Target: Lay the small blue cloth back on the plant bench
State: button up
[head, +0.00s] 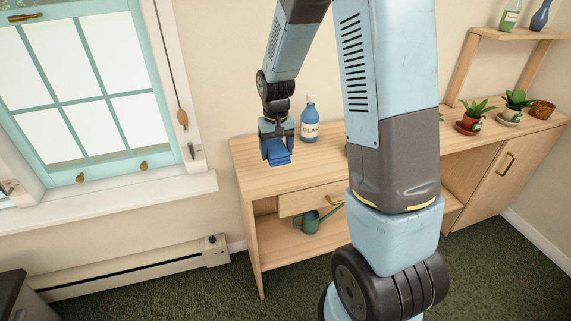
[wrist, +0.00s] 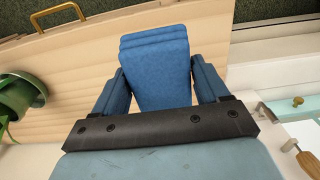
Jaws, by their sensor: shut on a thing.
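The small blue cloth (wrist: 155,70) is folded in a thick layered block between the two blue fingers of my gripper (wrist: 160,92) in the wrist view. My gripper (head: 277,150) is shut on it. In the head view the cloth (head: 278,157) shows at the gripper's lower end, over the left part of the plant bench (head: 255,165). The bench has a pale wooden top, which also shows in the wrist view (wrist: 75,65). I cannot tell whether the cloth touches the top.
Potted plants (head: 471,118) stand on the bench's right part. A green watering can (head: 308,222) is on the lower shelf. The window (head: 80,90) is at left. My arm hides the bench's middle.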

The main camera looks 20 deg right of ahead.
send_over(285, 171)
notch_tip(285, 171, down, 6)
jog(key=shift+r, duration=0.15)
jog(key=shift+f, duration=1.55)
jog(key=o, duration=1)
jog(key=s+r+t, duration=0.1)
jog(key=s+r, duration=0.1)
jog(key=r, duration=0.8)
jog(key=s+r, duration=0.3)
jog(key=r, duration=0.8)
jog(key=s+r+t, duration=0.1)
jog(key=s+r, duration=0.3)
jog(key=s, duration=0.3)
jog(key=s+r+t, duration=0.2)
jog(key=s+r, duration=0.3)
jog(key=s, duration=0.3)
jog(key=s+r+t, duration=0.1)
jog(key=s+r, duration=0.3)
jog(key=s, duration=0.3)
jog(key=shift+s+d+r+t, duration=0.1)
jog(key=shift+s+r+t, duration=0.05)
jog(key=shift+s+t, duration=0.2)
